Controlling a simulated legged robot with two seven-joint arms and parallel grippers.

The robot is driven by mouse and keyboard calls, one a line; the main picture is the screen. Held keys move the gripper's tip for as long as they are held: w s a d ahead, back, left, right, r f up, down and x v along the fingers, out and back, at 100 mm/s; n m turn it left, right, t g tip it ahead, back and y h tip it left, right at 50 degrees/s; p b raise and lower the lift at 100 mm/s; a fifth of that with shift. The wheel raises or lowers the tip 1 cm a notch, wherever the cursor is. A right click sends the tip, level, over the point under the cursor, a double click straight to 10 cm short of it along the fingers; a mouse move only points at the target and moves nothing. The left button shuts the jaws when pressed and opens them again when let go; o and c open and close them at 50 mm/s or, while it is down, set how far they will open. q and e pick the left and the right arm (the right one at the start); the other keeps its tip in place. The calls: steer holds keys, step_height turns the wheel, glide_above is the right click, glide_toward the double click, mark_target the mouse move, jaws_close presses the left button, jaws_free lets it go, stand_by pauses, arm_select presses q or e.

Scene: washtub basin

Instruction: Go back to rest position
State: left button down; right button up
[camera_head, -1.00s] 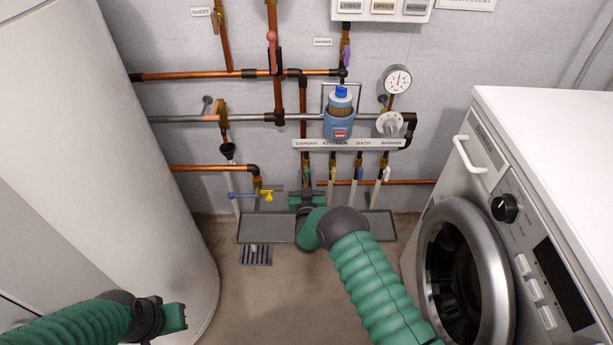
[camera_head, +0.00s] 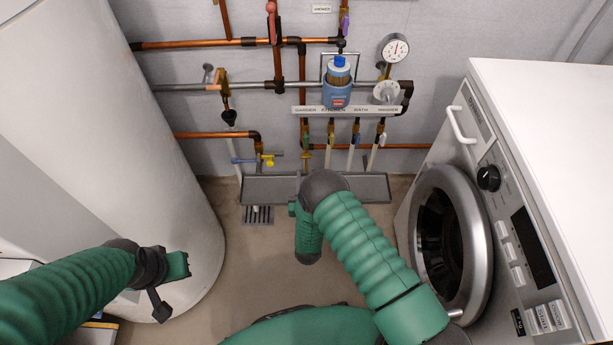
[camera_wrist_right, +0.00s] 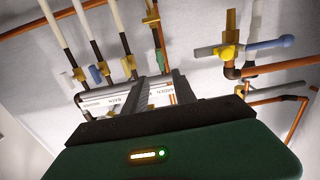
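My right arm (camera_head: 365,245) reaches in from the lower right of the head view and bends in front of the grey floor tray. Its fingertips are hard to make out there. In the right wrist view my right gripper (camera_wrist_right: 161,82) shows two dark fingers with a gap between them and nothing held. The labelled valve strip and pipes lie beyond the fingers. My left gripper (camera_head: 172,275) is at the lower left, in front of the white tank, with nothing seen in it. How far its fingers are apart is unclear.
The white cylindrical tank (camera_head: 120,130) stands left and the washing machine (camera_head: 545,150) right. Copper pipes, the blue filter (camera_head: 337,95), the gauge (camera_head: 396,47) and the valve strip (camera_head: 347,111) are on the wall. The grey tray (camera_head: 362,188) and drain grate (camera_head: 258,215) are below. Floor shows between.

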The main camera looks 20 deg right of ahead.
steer(key=shift+s+a, duration=0.2)
steer(key=shift+s, duration=0.5)
step_height(320, 180, up, 9)
steer(key=a+n+g+y, duration=0.1)
steer(key=a+g+y, duration=0.1)
steer(key=g+y, duration=0.3)
steer(key=s+d+r+n+g, duration=0.1)
steer(key=s+d+r+g, duration=0.15)
steer(key=s, duration=0.55)
steer(key=s+d+r+g, duration=0.15)
steer(key=s+g, duration=0.25)
steer(key=s, duration=0.4)
steer(key=s+d+r+n+g, duration=0.1)
steer(key=s+r+g, duration=0.2)
steer(key=s, duration=0.5)
step_height(320, 180, up, 29)
steer(key=p, duration=2.9)
steer(key=shift+s+a, duration=0.15)
steer(key=shift+a, duration=0.1)
steer(key=shift+r, duration=0.1)
